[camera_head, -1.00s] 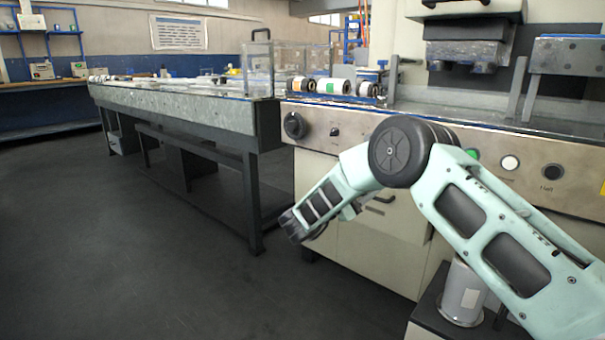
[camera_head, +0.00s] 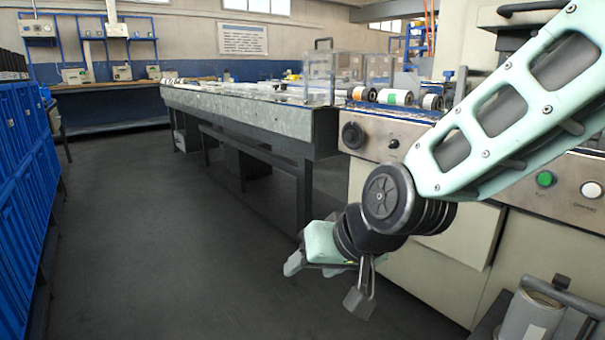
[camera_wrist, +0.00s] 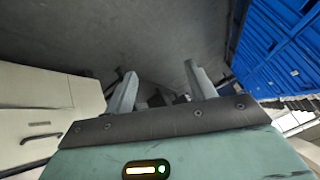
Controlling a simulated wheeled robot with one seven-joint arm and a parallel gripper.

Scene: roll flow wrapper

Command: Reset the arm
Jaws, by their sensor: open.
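My gripper (camera_head: 325,285) hangs at the end of my bent arm, low in front of the wrapper machine (camera_head: 440,265), over the dark floor. In the wrist view my gripper (camera_wrist: 160,90) shows two grey fingers spread apart. Nothing is between them except a view of the floor. My gripper is open and empty. My pale green arm crosses the right side of the head view and hides part of the machine's panel.
A long conveyor table (camera_head: 240,108) extends to the back left. Several rolls (camera_head: 395,97) lie on the machine top. Blue lockers (camera_head: 25,190) stand at the left, also in the wrist view (camera_wrist: 275,50). A grey canister (camera_head: 530,318) is at lower right. The floor between is clear.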

